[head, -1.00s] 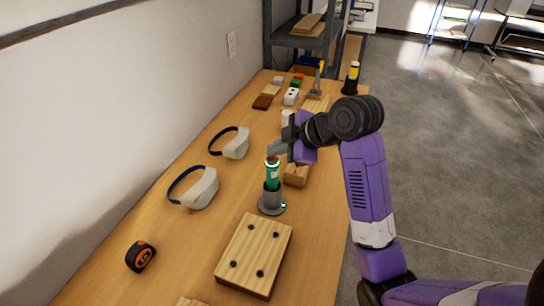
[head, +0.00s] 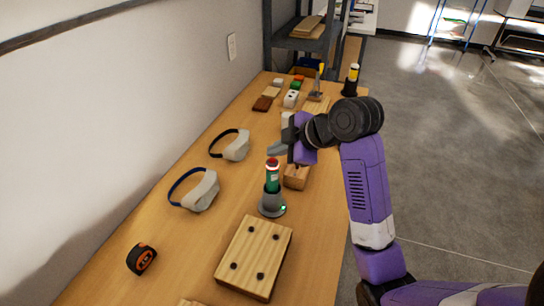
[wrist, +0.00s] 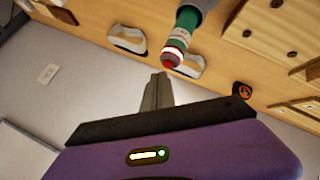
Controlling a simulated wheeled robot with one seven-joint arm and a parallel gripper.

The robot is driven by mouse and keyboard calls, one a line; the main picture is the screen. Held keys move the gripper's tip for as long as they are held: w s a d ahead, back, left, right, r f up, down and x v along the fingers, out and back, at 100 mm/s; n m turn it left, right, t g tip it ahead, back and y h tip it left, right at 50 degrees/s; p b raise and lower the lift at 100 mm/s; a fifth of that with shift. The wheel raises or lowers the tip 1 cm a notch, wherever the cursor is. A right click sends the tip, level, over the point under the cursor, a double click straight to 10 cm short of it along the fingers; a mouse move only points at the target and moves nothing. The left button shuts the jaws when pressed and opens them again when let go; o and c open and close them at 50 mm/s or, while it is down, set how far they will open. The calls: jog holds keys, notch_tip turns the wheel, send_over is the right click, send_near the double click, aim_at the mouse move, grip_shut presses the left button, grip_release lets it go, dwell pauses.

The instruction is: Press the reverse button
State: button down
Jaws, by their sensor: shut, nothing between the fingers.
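A green cylindrical tool (head: 272,180) with a red top and a pale label stands upright in a grey round stand (head: 271,205). A small green light shows on the stand's base. In the wrist view the tool (wrist: 184,33) points its red end, with a bright ring, towards my fingertips. No marking that reads as reverse can be made out. My gripper (head: 278,149) is shut and empty, with its fingers pointing left, just above and behind the red top. In the wrist view my gripper (wrist: 163,78) appears close to the red end; contact cannot be told.
A wooden board with dark knobs (head: 254,257) lies in front of the stand. Two headsets (head: 198,190) (head: 234,146) and a tape measure (head: 141,259) lie left. A wooden block (head: 297,175) stands right, below my gripper. Small blocks lie farther back.

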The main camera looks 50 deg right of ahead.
aim_at(276, 162)
jog(key=shift+r, duration=0.15)
notch_tip(276, 162, up, 6)
jog(key=p, duration=0.5)
dwell(0.3)
dwell(0.5)
